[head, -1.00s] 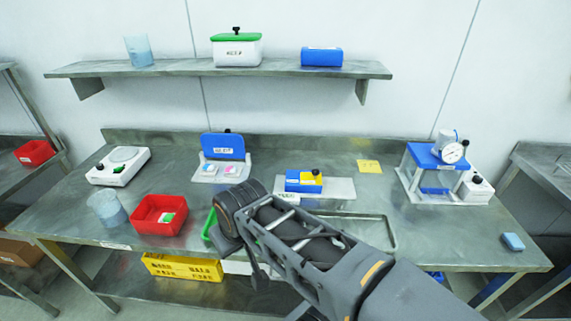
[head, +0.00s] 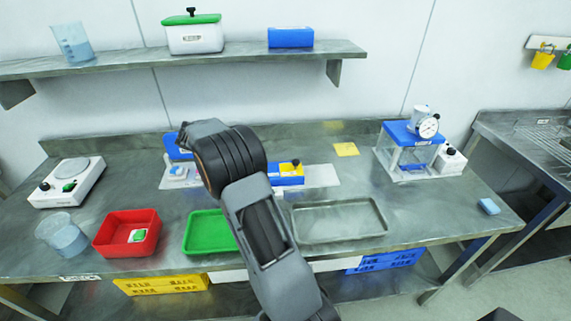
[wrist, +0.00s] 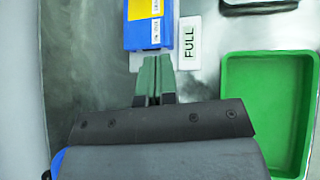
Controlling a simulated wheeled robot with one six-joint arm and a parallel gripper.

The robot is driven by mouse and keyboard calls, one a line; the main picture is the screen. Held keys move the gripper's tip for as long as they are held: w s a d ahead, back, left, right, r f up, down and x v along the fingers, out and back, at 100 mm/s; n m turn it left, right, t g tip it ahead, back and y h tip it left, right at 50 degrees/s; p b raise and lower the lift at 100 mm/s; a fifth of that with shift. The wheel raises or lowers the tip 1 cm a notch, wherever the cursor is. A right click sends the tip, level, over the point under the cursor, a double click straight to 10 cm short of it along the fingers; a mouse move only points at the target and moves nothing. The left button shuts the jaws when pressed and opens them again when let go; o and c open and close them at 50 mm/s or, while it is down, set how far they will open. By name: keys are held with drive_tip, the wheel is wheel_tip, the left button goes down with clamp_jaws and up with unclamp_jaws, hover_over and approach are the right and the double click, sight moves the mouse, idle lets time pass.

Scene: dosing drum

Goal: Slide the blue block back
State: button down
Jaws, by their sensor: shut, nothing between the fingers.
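The blue block (head: 289,181) sits on a pale metal plate (head: 322,177) in the middle of the bench.
A green tray (head: 205,232), a red bin (head: 112,240) and a beaker (head: 64,238) stand to the left. A grey tray (head: 340,220) lies in front of the plate. A dial gauge stand (head: 408,150) is at the right, and a shelf (head: 120,64) runs above.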

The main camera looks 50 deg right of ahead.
drive_tip(key=w+d+f+n+g+h, duration=0.1)
drive_tip(key=w+d+f+n+g, duration=0.1)
drive_tip(key=d+f, duration=0.2)
drive_tip(key=p, duration=0.3)
hover_over(286, 171)
drive_tip(key=w+a, duration=0.1)
drive_tip(key=a, duration=0.1)
drive_tip(key=shift+h, duration=0.4)
wheel_tip(286, 171, down, 5)
drive_tip(key=shift+d+r, duration=0.1)
drive_tip(key=shift+d, duration=0.05)
drive_tip(key=shift+x, duration=0.95)
drive_tip(key=shift+w+d+r, duration=0.1)
